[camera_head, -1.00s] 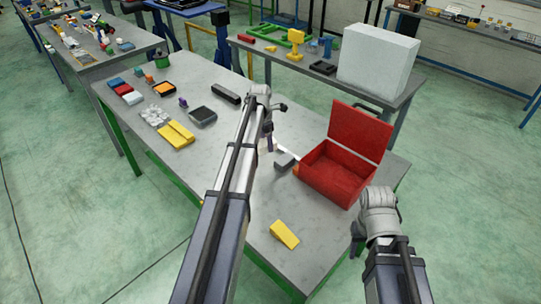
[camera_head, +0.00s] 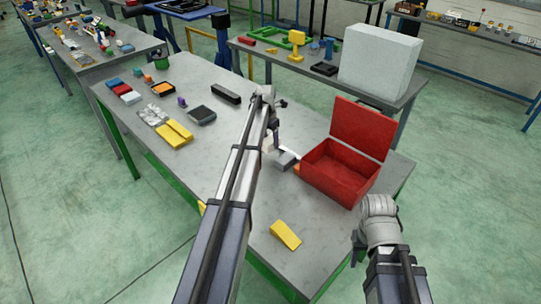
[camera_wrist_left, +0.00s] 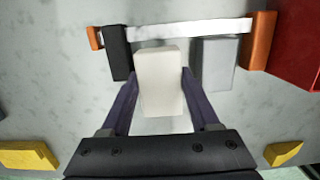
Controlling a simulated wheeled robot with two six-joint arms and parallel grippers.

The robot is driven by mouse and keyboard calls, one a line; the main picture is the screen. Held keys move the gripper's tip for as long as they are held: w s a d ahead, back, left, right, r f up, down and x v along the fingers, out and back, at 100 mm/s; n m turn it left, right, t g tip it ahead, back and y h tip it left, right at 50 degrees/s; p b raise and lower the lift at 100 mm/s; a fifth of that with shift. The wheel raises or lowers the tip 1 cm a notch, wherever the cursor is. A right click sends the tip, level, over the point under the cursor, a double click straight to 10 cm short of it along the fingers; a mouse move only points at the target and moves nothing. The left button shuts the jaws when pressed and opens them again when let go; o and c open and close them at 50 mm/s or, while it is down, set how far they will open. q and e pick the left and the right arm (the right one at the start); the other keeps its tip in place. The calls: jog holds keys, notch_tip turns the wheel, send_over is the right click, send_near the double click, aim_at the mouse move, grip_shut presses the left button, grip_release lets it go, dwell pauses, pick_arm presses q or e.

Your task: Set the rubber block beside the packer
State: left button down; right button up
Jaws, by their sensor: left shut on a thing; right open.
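My left gripper (camera_wrist_left: 158,76) is shut on a cream-white block (camera_wrist_left: 158,82), its purple fingers on both sides of it. The block also shows in the head view (camera_head: 268,143), partly hidden by my arm. In the wrist view a grey block (camera_wrist_left: 214,62) lies right of the held block and a black block (camera_wrist_left: 117,52) left of it. A white strip (camera_wrist_left: 190,29) runs behind them between two orange blocks (camera_wrist_left: 260,40). No label shows which is the rubber block or the packer. My right gripper (camera_head: 357,250) is open and empty beyond the table's right edge.
An open red box (camera_head: 338,172) stands right of the blocks. A yellow wedge (camera_head: 285,235) lies on the near table. Yellow bars (camera_head: 174,133), a dark tray (camera_head: 201,115) and a black bar (camera_head: 225,93) lie on the left half. Bare tabletop surrounds the wedge.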

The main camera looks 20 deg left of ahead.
aim_at(270, 155)
pick_arm(q)
jog(key=shift+f, duration=0.45)
pick_arm(e)
jog(key=shift+f, duration=0.45)
pick_arm(q)
notch_tip(270, 155, down, 4)
jog(key=b, duration=0.3)
jog(key=shift+r+b, duration=0.2)
jog(key=shift+b, duration=0.15)
pick_arm(e)
notch_tip(270, 155, down, 4)
jog(key=shift+r, duration=0.2)
pick_arm(q)
jog(key=shift+f, duration=0.15)
jog(key=shift+c, duration=2.1)
grip_release()
pick_arm(e)
jog(key=shift+f, duration=0.1)
pick_arm(q)
jog(key=r+p, duration=0.4)
jog(key=s+r+p, duration=0.1)
jog(key=r+p, duration=0.7)
jog(key=shift+s+a+r, duration=0.2)
jog(key=shift+s+a, duration=0.05)
pick_arm(e)
notch_tip(270, 155, up, 12)
